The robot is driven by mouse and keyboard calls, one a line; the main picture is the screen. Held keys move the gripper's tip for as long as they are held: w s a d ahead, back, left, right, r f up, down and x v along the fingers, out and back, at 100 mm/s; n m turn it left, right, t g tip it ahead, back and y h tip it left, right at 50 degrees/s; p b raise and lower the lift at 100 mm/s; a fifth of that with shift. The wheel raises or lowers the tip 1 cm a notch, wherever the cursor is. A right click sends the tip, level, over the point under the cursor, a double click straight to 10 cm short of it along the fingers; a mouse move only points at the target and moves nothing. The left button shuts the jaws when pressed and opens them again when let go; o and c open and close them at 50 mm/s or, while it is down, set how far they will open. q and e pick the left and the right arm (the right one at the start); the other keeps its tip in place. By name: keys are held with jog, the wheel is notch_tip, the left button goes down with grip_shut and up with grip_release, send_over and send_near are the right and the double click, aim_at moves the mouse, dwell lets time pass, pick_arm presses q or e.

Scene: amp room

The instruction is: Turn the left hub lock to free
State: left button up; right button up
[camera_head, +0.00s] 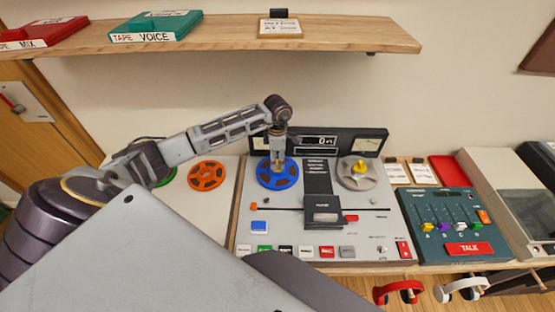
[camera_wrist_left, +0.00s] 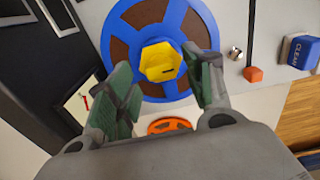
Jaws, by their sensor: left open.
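The tape machine (camera_head: 262,226) stands on the table. A blue reel (camera_head: 267,181) sits on its left hub and a grey reel (camera_head: 371,178) on its right hub, with a yellow hub lock (camera_head: 360,166). The left hub lock is a yellow knob (camera_wrist_left: 160,62) with a dark mark, at the middle of the blue reel in the left wrist view. My left gripper (camera_head: 278,164) points down over the blue reel. In the wrist view its open fingers (camera_wrist_left: 163,92) stand either side of the yellow knob's near side; I cannot tell whether they touch it. My right gripper is not in view.
An orange reel (camera_head: 207,176) lies left of the machine. A mixer (camera_head: 440,218) with coloured faders and a red TALK button stands to the right. Red headphones (camera_head: 398,291) hang at the front edge. A shelf (camera_head: 220,36) with tape boxes runs above.

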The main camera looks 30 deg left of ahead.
pick_arm(q)
jog(key=shift+f, duration=0.7)
jog(key=c, duration=1)
